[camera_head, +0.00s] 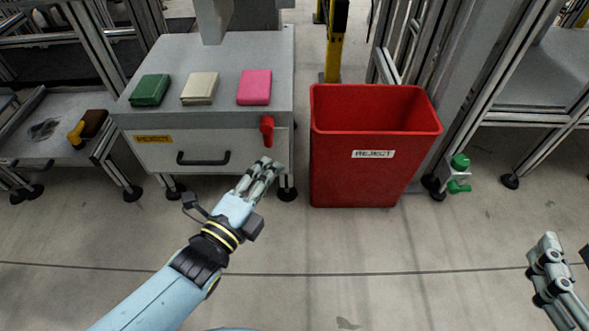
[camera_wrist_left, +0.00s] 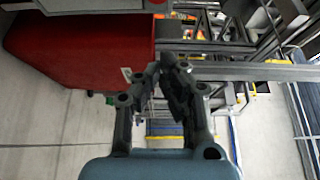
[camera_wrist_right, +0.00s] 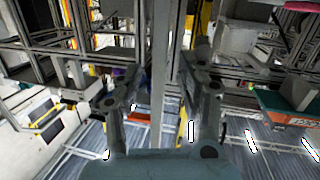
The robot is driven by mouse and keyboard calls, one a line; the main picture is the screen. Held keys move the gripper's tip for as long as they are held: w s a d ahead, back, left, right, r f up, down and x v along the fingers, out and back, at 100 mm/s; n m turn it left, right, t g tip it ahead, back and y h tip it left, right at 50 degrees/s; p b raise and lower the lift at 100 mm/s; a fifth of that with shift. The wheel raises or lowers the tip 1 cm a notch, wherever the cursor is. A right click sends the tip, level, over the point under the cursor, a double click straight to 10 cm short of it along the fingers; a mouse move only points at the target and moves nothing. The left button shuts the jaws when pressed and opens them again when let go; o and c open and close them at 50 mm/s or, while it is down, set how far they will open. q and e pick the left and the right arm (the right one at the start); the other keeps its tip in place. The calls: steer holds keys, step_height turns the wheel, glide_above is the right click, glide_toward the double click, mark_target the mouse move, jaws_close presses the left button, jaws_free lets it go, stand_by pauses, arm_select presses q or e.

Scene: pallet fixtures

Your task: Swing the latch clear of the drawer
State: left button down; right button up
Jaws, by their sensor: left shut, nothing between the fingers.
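The red latch (camera_head: 267,130) hangs upright over the upper right of the drawer front (camera_head: 225,146) in the head view. The drawer is closed in the grey cabinet and has a black handle (camera_head: 203,159). My left gripper (camera_head: 272,168) is shut and empty, in front of the drawer and below the latch in the picture; contact with the latch is not visible. Its closed fingers also show in the left wrist view (camera_wrist_left: 163,65). My right gripper (camera_head: 543,262) is far right in the head view; in the right wrist view (camera_wrist_right: 164,75) its fingers stand apart with nothing between them.
A red REJECT bin (camera_head: 345,170) stands just right of the cabinet. Green (camera_head: 150,90), cream (camera_head: 199,88) and pink (camera_head: 254,87) blocks lie on the cabinet top. A low side table (camera_head: 50,150) stands at left. The floor in front is clear.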

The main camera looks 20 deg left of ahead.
arm_select(q)
steer(key=f+b, duration=0.2)
steer(key=f, duration=0.1)
steer(key=f+b, duration=0.1)
steer(key=shift+w+d+f, duration=0.35)
steer(key=shift+d+f, duration=0.05)
arm_select(e)
step_height(320, 180, down, 6)
steer(key=s+g, duration=0.1)
steer(key=s, duration=0.1)
steer(key=shift+s, duration=0.4)
steer(key=shift+r, duration=0.1)
steer(key=shift+r, duration=0.1)
